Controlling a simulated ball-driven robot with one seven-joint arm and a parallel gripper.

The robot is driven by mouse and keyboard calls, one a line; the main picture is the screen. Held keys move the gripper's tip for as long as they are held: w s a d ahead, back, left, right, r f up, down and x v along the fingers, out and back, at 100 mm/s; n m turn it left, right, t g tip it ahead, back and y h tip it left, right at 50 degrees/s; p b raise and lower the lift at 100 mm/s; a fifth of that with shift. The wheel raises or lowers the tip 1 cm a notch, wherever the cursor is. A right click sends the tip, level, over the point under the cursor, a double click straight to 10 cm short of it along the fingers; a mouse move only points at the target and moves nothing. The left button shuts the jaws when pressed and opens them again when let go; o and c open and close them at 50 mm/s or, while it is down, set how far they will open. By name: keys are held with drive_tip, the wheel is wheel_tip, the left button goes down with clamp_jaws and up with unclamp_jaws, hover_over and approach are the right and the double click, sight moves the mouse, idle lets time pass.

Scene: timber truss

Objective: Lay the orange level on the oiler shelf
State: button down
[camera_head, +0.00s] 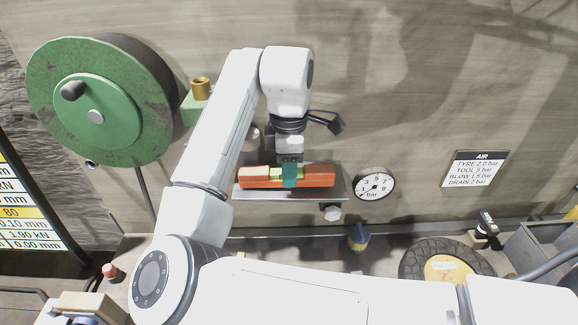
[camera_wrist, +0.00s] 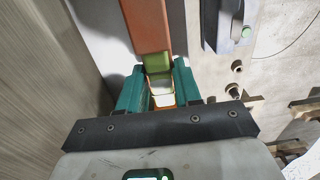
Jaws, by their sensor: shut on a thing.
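The orange level (camera_head: 317,179) is a long bar with a green vial part at its middle. It lies level, left to right, in the head view. My gripper (camera_head: 290,174) is shut on its middle with teal fingers. The oiler shelf (camera_head: 290,195) is a thin grey plate on the wall, directly under or just in front of the level. I cannot tell whether the level touches it. In the wrist view the level (camera_wrist: 148,25) runs upward from between the fingers of my gripper (camera_wrist: 160,88), and its near end is hidden by the gripper.
A round gauge (camera_head: 374,184) is right of the shelf, and a green reel (camera_head: 97,100) is at the upper left. A brass cup (camera_head: 200,88) stands behind my arm. A sign (camera_head: 475,170) hangs at right.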

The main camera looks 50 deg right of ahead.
drive_tip(key=shift+f, duration=0.35)
idle(0.4)
drive_tip(key=c, duration=0.7)
unclamp_jaws()
wheel_tip(320, 180, up, 11)
drive_tip(key=shift+f, duration=0.15)
